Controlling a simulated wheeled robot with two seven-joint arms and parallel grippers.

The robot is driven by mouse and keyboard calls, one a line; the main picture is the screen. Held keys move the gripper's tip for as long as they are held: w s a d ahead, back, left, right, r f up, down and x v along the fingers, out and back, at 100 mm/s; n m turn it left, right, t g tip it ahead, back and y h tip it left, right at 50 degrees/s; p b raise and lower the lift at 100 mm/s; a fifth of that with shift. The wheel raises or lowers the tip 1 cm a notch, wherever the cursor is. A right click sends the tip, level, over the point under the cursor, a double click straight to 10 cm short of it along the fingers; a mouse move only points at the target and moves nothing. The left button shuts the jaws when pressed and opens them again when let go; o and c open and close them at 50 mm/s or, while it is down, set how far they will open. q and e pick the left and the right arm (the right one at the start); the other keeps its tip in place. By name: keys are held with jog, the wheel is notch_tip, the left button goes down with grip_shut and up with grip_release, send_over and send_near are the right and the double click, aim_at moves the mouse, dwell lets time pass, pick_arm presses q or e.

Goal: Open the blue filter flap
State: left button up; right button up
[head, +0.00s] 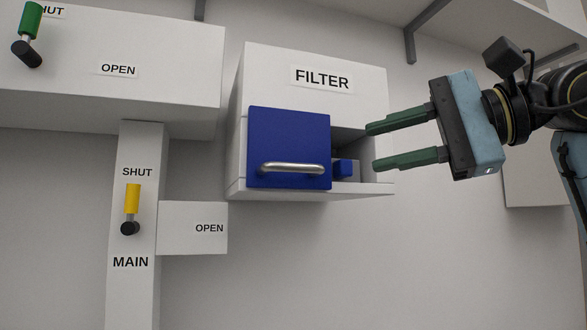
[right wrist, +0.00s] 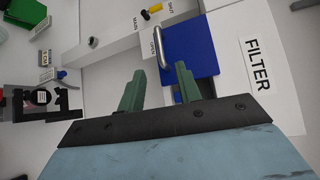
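The blue filter flap (head: 288,135) is a square panel with a silver bar handle (head: 292,169) along its lower part. It covers the left part of the front of the white FILTER box (head: 370,92). To its right the box front is uncovered, and a small blue block (head: 343,168) shows inside. The flap also shows in the right wrist view (right wrist: 190,52). My right gripper (head: 373,147) is open and empty, its green fingers pointing left at the uncovered part, right of the flap and apart from the handle. My left gripper is not in the head view.
A yellow lever (head: 132,200) stands on the white MAIN post, left of the box. A green lever (head: 30,22) is at the upper left. A shelf with dark brackets (head: 424,24) is above right. Dark equipment (right wrist: 40,98) at the wrist view's left is unclear.

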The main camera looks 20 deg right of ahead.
aim_at(301, 166)
jog(key=p+x, duration=0.1)
jog(key=x, duration=1.2)
jog(key=shift+a+p, duration=0.1)
jog(key=shift+p, duration=0.25)
jog(key=shift+c, duration=0.4)
grip_shut()
